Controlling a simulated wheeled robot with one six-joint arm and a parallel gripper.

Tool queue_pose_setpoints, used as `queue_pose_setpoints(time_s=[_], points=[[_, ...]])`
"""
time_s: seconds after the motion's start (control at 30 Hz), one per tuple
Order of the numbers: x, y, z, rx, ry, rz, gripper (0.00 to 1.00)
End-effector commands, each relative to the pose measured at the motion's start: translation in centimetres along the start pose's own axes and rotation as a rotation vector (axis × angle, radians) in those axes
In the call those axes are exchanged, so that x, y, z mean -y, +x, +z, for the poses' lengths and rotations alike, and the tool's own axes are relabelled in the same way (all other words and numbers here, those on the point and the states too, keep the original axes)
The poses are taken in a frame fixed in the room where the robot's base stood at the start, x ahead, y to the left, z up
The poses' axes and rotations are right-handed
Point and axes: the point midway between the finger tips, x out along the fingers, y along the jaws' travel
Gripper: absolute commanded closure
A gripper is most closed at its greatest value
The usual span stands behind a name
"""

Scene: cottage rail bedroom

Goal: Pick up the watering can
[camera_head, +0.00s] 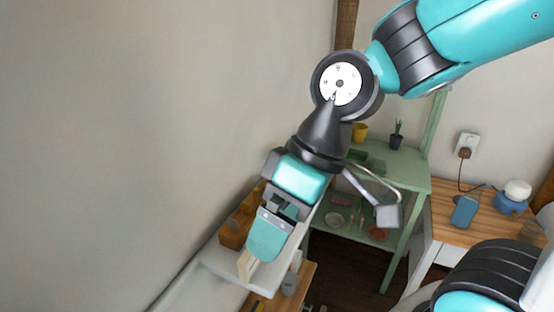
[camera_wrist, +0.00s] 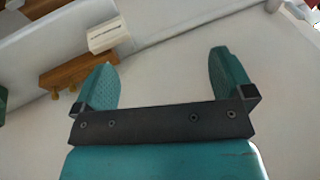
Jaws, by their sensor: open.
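I cannot make out a watering can for certain in either view. My gripper (camera_head: 262,246) points down over the pale ledge in the head view, close to the wall. In the wrist view my gripper (camera_wrist: 165,78) is open, with its two teal fingers wide apart. Nothing is held between them; only pale surface shows there. A cream box (camera_wrist: 108,35) lies beyond the left finger, and the same cream box (camera_head: 246,265) is partly covered by the gripper in the head view.
A brown wooden piece (camera_head: 236,230) sits on the pale ledge (camera_head: 222,268). A green shelf stand (camera_head: 405,170) holds a yellow pot (camera_head: 360,132) and a small plant (camera_head: 396,136). A wooden-topped table (camera_head: 450,229) at right bears a blue item (camera_head: 465,211). A grey cup (camera_head: 290,284) is below.

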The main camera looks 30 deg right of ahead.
Motion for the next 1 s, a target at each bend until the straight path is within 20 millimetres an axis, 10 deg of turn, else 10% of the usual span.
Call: queue_pose_setpoints(time_s=[0.23, 0.5, 0.73, 1.0], points=[[-13.8, -2.2, -5.6, -0.365, -0.062, -0.046, 0.0], [-30.4, -6.6, -0.5, -0.8, -0.048, 0.258, 0.0], [-35.8, -8.2, 4.0, -0.909, -0.018, 0.454, 0.0], [-37.7, -6.0, 0.6, -0.912, -0.022, 0.465, 0.0]])
